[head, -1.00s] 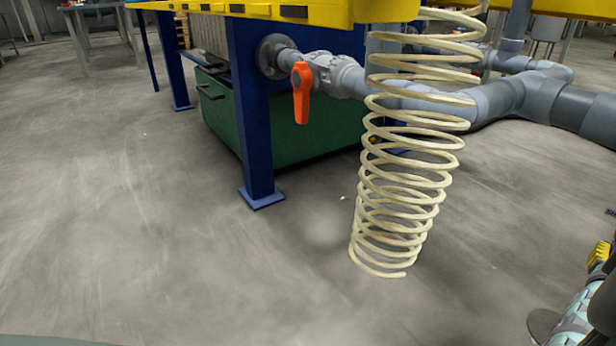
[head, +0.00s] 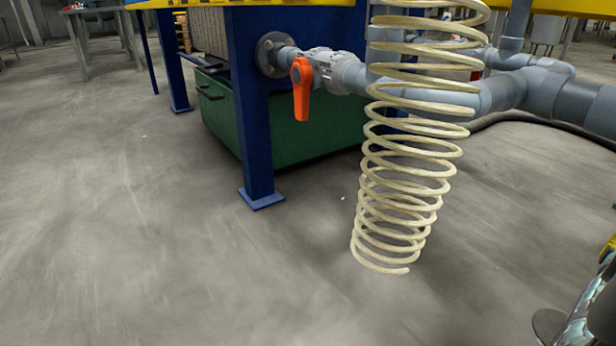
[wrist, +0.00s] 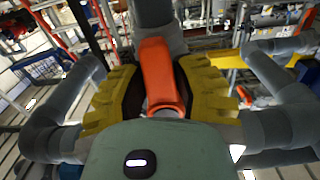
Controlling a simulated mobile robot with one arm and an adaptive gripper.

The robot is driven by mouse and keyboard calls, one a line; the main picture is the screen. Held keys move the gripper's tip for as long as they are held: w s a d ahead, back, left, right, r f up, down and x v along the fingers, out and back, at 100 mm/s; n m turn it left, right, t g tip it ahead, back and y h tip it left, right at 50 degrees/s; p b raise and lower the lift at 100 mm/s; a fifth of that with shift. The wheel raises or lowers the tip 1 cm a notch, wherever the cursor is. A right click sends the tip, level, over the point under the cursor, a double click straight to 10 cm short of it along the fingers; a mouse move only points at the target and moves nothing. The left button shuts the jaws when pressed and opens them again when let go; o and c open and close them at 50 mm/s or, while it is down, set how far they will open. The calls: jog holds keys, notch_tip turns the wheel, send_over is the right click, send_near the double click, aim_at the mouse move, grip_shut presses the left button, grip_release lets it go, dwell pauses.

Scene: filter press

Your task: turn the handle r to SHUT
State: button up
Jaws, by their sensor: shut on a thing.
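In the wrist view an orange handle (wrist: 160,75) stands between the yellow ridged fingers of my gripper (wrist: 162,92). The gripper is shut on it, one finger on each side. The handle's far end meets a grey pipe or valve body behind it. In the head view another orange handle (head: 302,88) hangs straight down on a grey valve, with no gripper near it. In the head view only a part of my arm shows at the right edge; the gripped handle is out of that view. I see no SHUT marking.
Grey pipes (wrist: 60,125) flank my gripper on both sides in the wrist view. In the head view a cream coiled hose (head: 405,190) hangs in front of the grey pipework (head: 500,92). A blue leg (head: 254,130) and a green bin (head: 290,135) stand left; the floor in front is clear.

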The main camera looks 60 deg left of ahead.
jog(key=shift+s, duration=0.1)
grip_shut()
jog(key=shift+a+r+m+p, duration=0.15)
jog(key=shift+a+m+p, duration=0.2)
jog(key=shift+m+p, duration=0.65)
jog(key=a+r+m+b, duration=0.1)
jog(key=m, duration=0.4)
jog(key=a+r+m+b, duration=0.1)
jog(key=r+m, duration=0.1)
jog(key=m, duration=0.4)
jog(key=a+r+m+b, duration=0.1)
jog(key=m, duration=0.5)
jog(key=shift+r, duration=0.2)
jog(key=o, duration=0.7)
grip_release()
jog(key=shift+f, duration=0.1)
jog(key=o, duration=0.3)
jog(key=shift+f, duration=0.1)
jog(key=shift+o, duration=0.2)
jog(key=shift+a+b, duration=0.1)
jog(key=shift+b, duration=0.2)
